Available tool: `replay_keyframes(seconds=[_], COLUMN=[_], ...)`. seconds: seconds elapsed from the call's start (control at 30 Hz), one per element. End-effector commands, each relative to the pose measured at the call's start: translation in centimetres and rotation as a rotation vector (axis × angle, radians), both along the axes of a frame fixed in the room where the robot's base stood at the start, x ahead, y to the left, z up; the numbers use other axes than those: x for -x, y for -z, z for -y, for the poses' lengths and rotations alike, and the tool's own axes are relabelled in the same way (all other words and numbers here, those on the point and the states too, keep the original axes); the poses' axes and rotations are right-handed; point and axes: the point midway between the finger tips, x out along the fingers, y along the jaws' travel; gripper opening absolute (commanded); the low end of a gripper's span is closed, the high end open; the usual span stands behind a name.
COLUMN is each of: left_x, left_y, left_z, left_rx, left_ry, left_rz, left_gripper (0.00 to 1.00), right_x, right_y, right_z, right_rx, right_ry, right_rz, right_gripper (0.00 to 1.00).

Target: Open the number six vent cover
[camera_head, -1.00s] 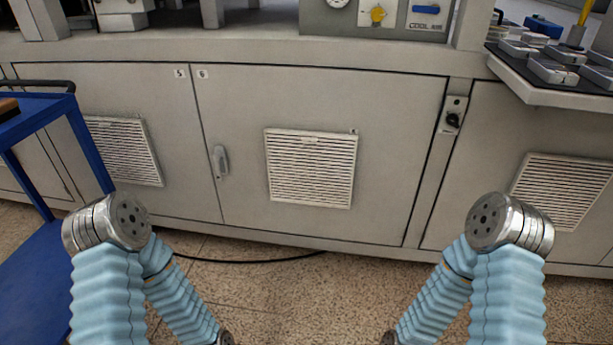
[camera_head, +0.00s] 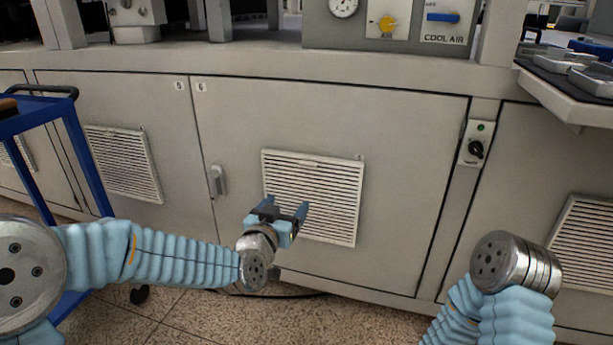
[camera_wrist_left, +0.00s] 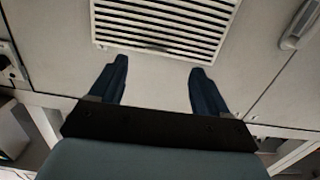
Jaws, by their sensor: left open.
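The number six vent cover (camera_head: 325,181) is a white slatted square panel on the grey cabinet door (camera_head: 415,150) marked 6. In the left wrist view, the slatted cover (camera_wrist_left: 165,22) is at the top, beyond the fingertips. My left gripper (camera_head: 285,209) is in front of the cover's lower left part and hides some slats. Its two dark fingers are apart with nothing between them, and they also show in the left wrist view (camera_wrist_left: 160,68). I cannot tell whether they touch the door. My right gripper is out of view; only part of that arm shows at lower right.
A door handle (camera_head: 216,181) is left of the cover. Another vent (camera_head: 123,163) is on the door marked 5, and a third (camera_head: 588,243) is at right. A blue cart (camera_head: 75,150) stands at left. A rotary switch (camera_head: 476,149) is on the right post.

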Motion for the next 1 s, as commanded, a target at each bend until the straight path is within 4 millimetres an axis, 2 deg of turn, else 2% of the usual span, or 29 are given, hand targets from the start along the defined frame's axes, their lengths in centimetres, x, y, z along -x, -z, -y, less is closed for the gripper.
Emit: replay_keyframes(seconds=[0.03, 0.13, 0.27, 0.5, 0.7, 0.83, 1.0], left_x=[0.0, -0.3, -2.0, -7.3, -11.0, -12.4, -13.0], left_y=[-1.4, -2.8, -2.9, -2.8, -2.8, -2.7, -2.7], left_z=[0.2, 0.5, 1.0, 2.8, 4.0, 4.4, 4.6], left_rx=[0.003, 0.004, 0.004, 0.005, 0.004, 0.004, 0.005], left_ry=[-0.001, -0.005, -0.005, -0.005, -0.004, -0.004, -0.004], left_rz=[0.042, 0.077, 0.077, 0.073, 0.073, 0.072, 0.072], left_gripper=[0.77, 0.77, 0.77, 0.77, 0.77, 0.77, 0.77], right_x=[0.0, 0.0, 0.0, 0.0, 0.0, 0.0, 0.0], right_y=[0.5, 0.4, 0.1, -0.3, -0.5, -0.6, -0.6], right_z=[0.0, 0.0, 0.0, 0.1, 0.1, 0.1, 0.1], right_rx=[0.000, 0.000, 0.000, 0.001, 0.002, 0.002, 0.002], right_ry=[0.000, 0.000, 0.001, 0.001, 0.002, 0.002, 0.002], right_rz=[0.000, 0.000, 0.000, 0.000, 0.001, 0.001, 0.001], right_gripper=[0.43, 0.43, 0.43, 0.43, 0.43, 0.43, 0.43])
